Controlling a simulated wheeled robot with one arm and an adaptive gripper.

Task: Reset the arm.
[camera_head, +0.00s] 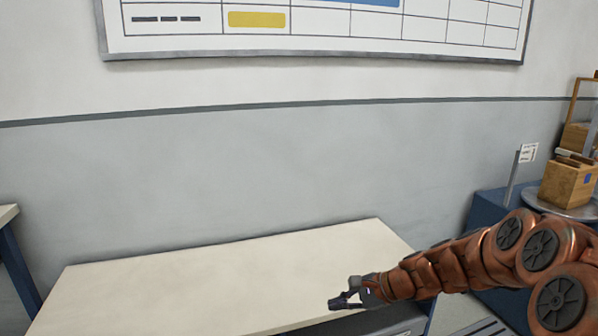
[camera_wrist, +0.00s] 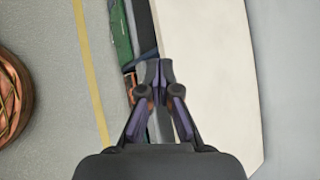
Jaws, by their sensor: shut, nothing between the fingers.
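My copper-coloured arm reaches in from the right in the head view. My gripper (camera_head: 345,300) is at its end, near the front edge of a cream-topped table (camera_head: 200,279). In the wrist view my gripper (camera_wrist: 158,72) is shut and empty, its fingertips together. It shows there over the long edge of the cream tabletop (camera_wrist: 207,80). I cannot tell its height above the table.
The tabletop is bare. A wall with a chart board (camera_head: 320,30) stands behind it. At the right, a blue cabinet (camera_head: 485,208) bears a round metal plate (camera_head: 560,205) with a wooden box (camera_head: 566,184). Another table (camera_head: 8,216) shows at the left edge.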

